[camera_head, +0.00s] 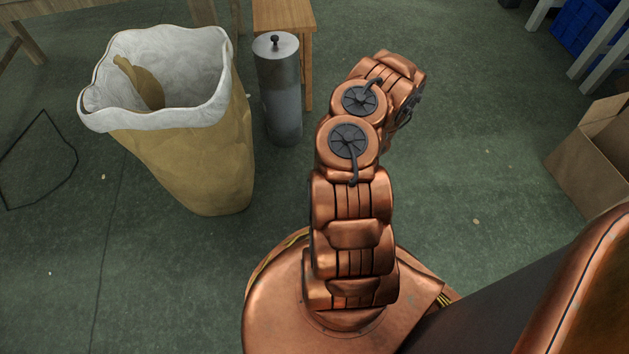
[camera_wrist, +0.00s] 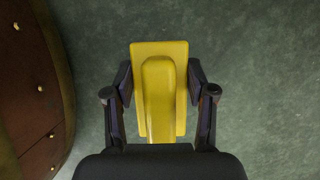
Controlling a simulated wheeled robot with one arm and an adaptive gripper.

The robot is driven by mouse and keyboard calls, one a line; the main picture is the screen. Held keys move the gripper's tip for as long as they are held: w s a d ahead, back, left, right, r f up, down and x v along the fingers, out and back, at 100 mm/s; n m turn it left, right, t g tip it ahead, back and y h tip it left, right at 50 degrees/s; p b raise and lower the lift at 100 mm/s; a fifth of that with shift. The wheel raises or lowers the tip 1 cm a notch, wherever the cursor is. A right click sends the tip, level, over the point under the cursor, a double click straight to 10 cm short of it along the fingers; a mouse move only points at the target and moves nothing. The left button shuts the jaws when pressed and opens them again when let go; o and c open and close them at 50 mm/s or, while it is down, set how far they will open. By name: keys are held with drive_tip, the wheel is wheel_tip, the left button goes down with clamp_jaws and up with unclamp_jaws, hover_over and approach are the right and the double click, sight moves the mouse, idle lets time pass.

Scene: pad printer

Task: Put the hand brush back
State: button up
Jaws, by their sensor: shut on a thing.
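In the wrist view a yellow hand brush (camera_wrist: 178,62) is held between the two dark fingers of my gripper (camera_wrist: 160,90). One finger is on each side of it. The brush shows a flat plate with a raised rounded handle running along it. Its bristles cannot be seen from here. Green floor shows beyond it. In the head view my arm reaches away from my base, and neither the gripper nor the brush can be made out there.
A large paper sack (camera_head: 190,150) with a white liner stands at the left. Beside it are a grey metal cylinder (camera_head: 280,95) and a small wooden stool or table (camera_head: 285,14). An open cardboard box (camera_head: 594,155) and a blue crate (camera_head: 580,25) are at the right. Floor between is mostly clear.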

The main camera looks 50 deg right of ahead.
drive_tip(key=shift+w+d+f+b, duration=0.2)
drive_tip(key=shift+w+d+b, duration=0.3)
drive_tip(key=shift+w+d, duration=0.95)
drive_tip(key=shift+w+d+f+b, duration=0.25)
drive_tip(key=shift+w+d+b, duration=0.35)
drive_tip(key=shift+w, duration=1.6)
drive_tip(key=shift+w+d+f+b, duration=0.2)
drive_tip(key=shift+w+d+b, duration=0.2)
drive_tip(key=shift+w+d, duration=1.1)
drive_tip(key=shift+b+x, duration=1)
drive_tip(key=shift+x, duration=0.75)
drive_tip(key=shift+d+f, duration=0.2)
drive_tip(key=o, duration=1.1)
drive_tip(key=p+v, duration=0.5)
drive_tip(key=v, duration=0.7)
drive_tip(key=shift+r, duration=0.1)
